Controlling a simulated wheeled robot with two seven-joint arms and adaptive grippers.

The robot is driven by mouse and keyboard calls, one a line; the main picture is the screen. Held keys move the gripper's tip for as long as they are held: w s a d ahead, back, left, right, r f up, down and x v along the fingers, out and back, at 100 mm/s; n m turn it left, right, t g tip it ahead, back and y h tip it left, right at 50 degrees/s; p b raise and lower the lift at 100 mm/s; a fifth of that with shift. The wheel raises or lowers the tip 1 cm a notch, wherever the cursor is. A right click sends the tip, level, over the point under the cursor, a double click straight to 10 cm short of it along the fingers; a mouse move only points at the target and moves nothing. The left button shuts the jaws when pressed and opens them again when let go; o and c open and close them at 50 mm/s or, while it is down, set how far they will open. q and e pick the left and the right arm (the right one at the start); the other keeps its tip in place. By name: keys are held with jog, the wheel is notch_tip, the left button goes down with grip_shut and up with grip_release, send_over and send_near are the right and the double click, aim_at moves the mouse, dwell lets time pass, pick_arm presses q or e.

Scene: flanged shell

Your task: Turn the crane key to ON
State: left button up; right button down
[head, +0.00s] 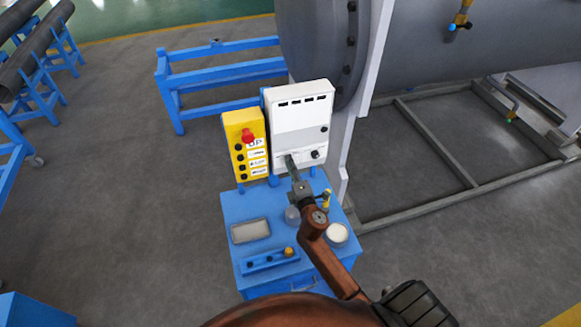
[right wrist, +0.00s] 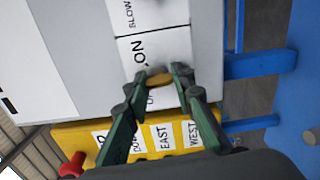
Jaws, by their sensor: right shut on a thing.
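The crane key (right wrist: 159,79) is a small brass-coloured piece on the front of the white control box (head: 303,98). My right gripper (right wrist: 161,77) is shut on it, with one green fingertip on each side. An "ON" label (right wrist: 140,48) shows beside the key in the right wrist view; another label starting with "O" is mostly hidden behind the fingers. Which label the key points to I cannot tell. In the head view my right gripper (head: 289,162) is at the lower left of the white box's front and hides the key. My left gripper is not in view.
A yellow control box (head: 232,128) with a red button (head: 247,136) stands just left of the white box. Below is a blue cart (head: 236,212) with a grey tray (head: 250,231), a round white container (head: 337,233) and small items. A large grey shell (head: 430,45) stands behind.

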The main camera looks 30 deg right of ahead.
jog(key=m, duration=0.4)
jog(key=shift+m, duration=0.3)
jog(key=m, duration=0.5)
jog(key=shift+m, duration=0.3)
jog(key=c, duration=1.6)
grip_release()
jog(key=v, duration=0.7)
jog(key=shift+s, duration=0.25)
